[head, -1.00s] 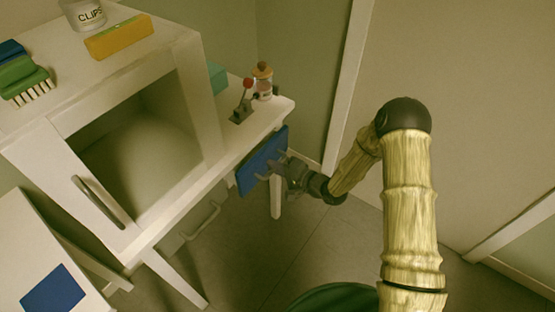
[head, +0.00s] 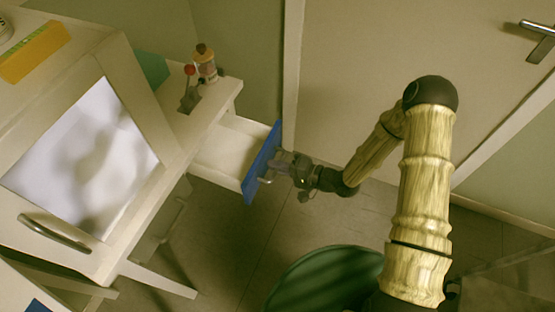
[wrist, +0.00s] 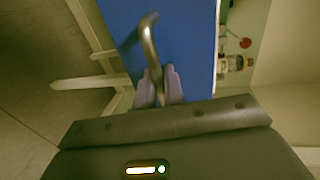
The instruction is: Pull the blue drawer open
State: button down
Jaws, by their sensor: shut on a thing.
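The blue drawer (head: 262,163) sits under the top of the white table and stands well out, with its white inside (head: 230,148) showing from above. Its blue front also fills the top middle of the wrist view (wrist: 190,45). My gripper (head: 275,171) is in front of the drawer, shut on its metal handle (wrist: 150,40). In the wrist view the two fingertips (wrist: 159,88) close around one end of the handle. The drawer looks empty in the part that shows.
A red-knobbed lever (head: 189,90) and a small bottle (head: 206,66) stand on the table above the drawer. A white cabinet with a framed door (head: 85,160) is at left. A green round object (head: 325,280) is low in front.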

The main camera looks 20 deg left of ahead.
jog(key=shift+s+f+g, duration=0.15)
jog(key=shift+s+g, duration=0.15)
jog(key=shift+s, duration=0.15)
jog(key=c, duration=1.6)
grip_release()
jog(key=shift+c, duration=0.2)
jog(key=shift+w, duration=0.15)
jog(key=shift+w+d, duration=0.1)
jog(key=v, duration=1.7)
jog(key=shift+s+p, duration=0.2)
jog(key=shift+p, duration=0.1)
jog(key=shift+d, duration=0.15)
